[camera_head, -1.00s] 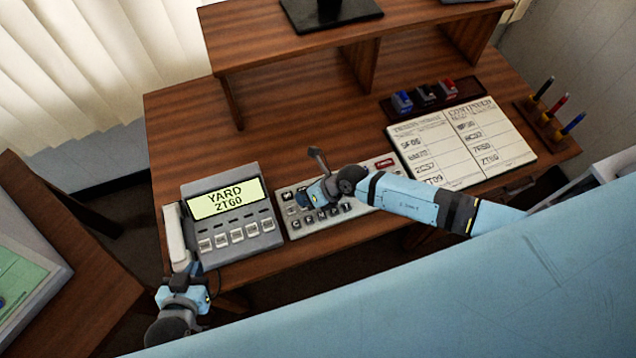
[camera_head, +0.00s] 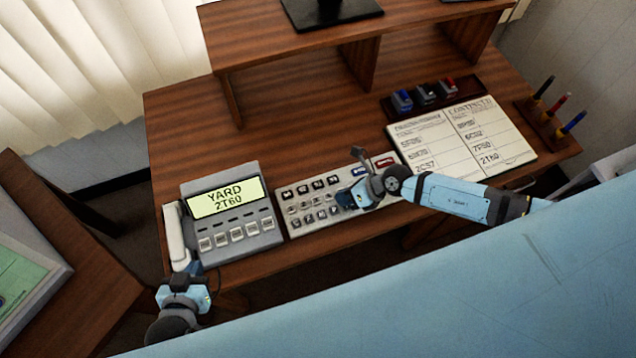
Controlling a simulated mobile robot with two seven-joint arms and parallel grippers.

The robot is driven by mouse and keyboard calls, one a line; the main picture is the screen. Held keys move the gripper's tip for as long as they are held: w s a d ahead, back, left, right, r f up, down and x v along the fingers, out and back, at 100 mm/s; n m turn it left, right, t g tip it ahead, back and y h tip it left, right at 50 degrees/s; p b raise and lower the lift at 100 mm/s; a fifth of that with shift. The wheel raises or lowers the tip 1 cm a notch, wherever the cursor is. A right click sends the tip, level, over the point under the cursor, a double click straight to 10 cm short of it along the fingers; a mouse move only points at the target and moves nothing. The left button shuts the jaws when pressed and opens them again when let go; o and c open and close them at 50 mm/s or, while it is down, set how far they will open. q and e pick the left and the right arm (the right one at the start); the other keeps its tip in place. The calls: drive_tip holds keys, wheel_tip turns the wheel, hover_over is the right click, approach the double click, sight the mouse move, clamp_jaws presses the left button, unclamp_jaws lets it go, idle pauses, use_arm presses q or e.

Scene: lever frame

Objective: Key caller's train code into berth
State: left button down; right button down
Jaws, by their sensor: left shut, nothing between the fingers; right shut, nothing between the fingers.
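The grey phone unit (camera_head: 234,243) stands at the left of the desk, its lit screen (camera_head: 226,198) reading "YARD 2T60". Its white handset (camera_head: 176,238) is along its left side. The grey keypad (camera_head: 296,225) with several dark keys lies right of it; a blue key and a red key (camera_head: 384,161) are at its right end. My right gripper (camera_head: 346,198) is shut and empty over the keypad's right part, hiding some keys; I cannot tell whether it touches one. My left gripper (camera_head: 184,278) is shut and empty at the desk's front edge, below the handset.
An open book (camera_head: 462,140) with handwritten codes lies right of the keypad. A pen holder (camera_head: 554,110) is at the far right. A raised shelf (camera_head: 300,55) spans the back. The desk behind the keypad is clear.

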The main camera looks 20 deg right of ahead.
drive_tip(key=shift+s+d, duration=0.2)
drive_tip(key=shift+d, duration=0.35)
drive_tip(key=shift+f, duration=0.15)
drive_tip(key=shift+f, duration=0.3)
drive_tip(key=shift+f+b, duration=0.35)
drive_tip(key=shift+b, duration=0.05)
idle(0.3)
idle(0.4)
drive_tip(key=shift+r+p, duration=0.85)
drive_tip(key=shift+p, duration=0.15)
